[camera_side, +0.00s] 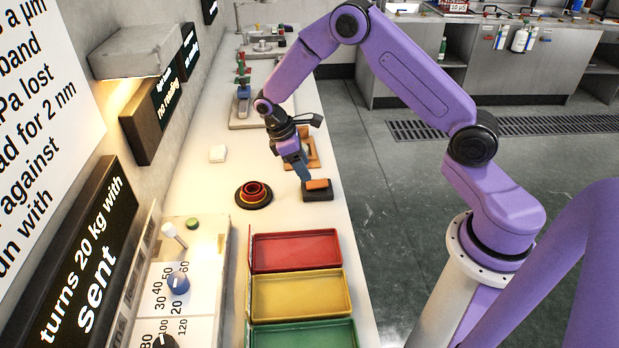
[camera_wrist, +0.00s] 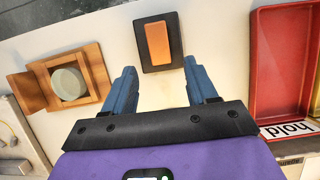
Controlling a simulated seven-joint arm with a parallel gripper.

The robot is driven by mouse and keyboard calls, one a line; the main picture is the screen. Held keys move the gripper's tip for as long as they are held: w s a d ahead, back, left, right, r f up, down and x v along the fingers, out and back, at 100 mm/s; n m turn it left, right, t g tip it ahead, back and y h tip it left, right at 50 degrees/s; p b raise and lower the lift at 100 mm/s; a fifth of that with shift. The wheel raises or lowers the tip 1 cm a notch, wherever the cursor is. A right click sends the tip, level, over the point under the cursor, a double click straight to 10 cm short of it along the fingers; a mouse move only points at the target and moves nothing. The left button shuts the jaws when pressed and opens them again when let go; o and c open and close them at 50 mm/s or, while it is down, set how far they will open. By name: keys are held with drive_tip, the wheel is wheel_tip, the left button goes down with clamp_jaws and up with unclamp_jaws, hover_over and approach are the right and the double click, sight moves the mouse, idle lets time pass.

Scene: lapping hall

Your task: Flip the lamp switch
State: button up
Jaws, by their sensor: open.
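The lamp switch is an orange rocker (camera_side: 318,184) on a dark base (camera_side: 318,195) near the bench's right edge in the side view. In the wrist view the orange rocker (camera_wrist: 158,41) sits on its dark plate (camera_wrist: 175,64) at the top middle, beyond the fingertips. My gripper (camera_side: 304,174) is just above and behind the switch, fingers pointing down. In the wrist view my gripper (camera_wrist: 162,85) has its two blue fingers wide apart with nothing between them. I cannot tell whether a finger touches the switch in the side view. The lamp is not clearly identifiable.
Red (camera_side: 295,236), yellow (camera_side: 300,272) and green (camera_side: 305,322) trays stand at the front. Nested rings on a dark disc (camera_side: 264,203) lie left of the switch. An open wooden box (camera_wrist: 33,92) with a grey disc (camera_wrist: 68,84) is on its other side. Bare bench surrounds the switch.

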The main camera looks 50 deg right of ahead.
sight(313, 184)
drive_tip(key=shift+x, duration=2.65)
